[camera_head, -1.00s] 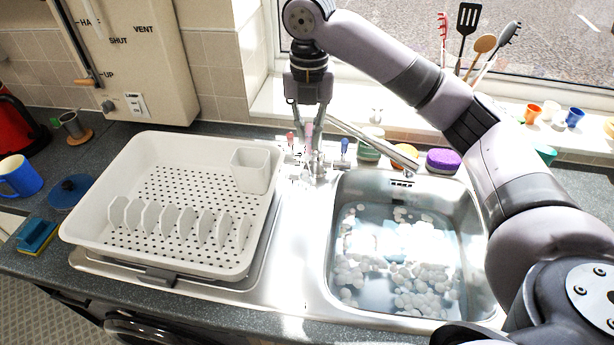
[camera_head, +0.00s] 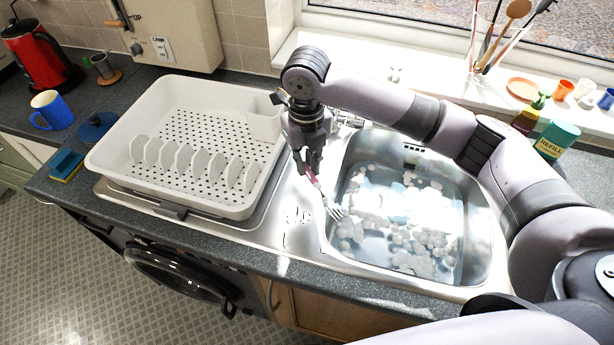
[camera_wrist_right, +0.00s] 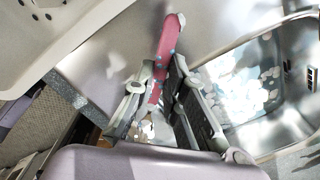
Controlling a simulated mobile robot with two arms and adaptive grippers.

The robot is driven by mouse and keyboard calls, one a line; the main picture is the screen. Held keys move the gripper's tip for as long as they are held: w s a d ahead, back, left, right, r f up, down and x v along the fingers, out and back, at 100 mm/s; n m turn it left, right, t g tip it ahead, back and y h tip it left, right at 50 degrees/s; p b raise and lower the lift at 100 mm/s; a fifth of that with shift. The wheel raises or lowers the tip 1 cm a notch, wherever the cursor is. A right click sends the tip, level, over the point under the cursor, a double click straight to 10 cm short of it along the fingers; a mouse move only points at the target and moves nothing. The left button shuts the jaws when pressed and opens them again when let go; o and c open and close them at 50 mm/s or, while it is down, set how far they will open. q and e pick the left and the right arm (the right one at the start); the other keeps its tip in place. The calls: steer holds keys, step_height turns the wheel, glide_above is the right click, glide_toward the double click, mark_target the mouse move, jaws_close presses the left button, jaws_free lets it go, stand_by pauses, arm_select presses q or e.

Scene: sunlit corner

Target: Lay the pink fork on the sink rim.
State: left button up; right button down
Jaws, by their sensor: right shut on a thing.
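I cannot tell whether the tines touch anything. In the right wrist view the pink handle (camera_wrist_right: 168,40) sticks out between the fingers (camera_wrist_right: 170,85). The steel sink rim (camera_head: 293,238) is bare between the basin and the drainer. My left gripper is not in view.
A white dish rack (camera_head: 110,160) stands left of the sink on the drainer. The basin (camera_head: 470,200) holds water with pale foam patches. Bottles, small cups and a utensil holder stand along the windowsill (camera_head: 440,60). The dark worktop edge (camera_head: 330,270) runs in front.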

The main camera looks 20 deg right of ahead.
mark_target(306, 188)
step_height(306, 188, down, 2)
steer(key=shift+w+f, duration=0.1)
steer(key=shift+f, duration=0.15)
step_height(306, 188, down, 3)
steer(key=shift+f+p, duration=0.15)
steer(key=shift+p, duration=0.3)
steer(key=shift+f, duration=0.3)
steer(key=shift+f, duration=0.15)
steer(key=c, duration=1.6)
jaws_free()
steer(key=shift+c, duration=0.2)
steer(key=shift+r, duration=0.25)
step_height(306, 188, up, 12)
steer(key=b, duration=0.2)
steer(key=shift+a+b, duration=0.1)
steer(key=shift+b, duration=0.2)
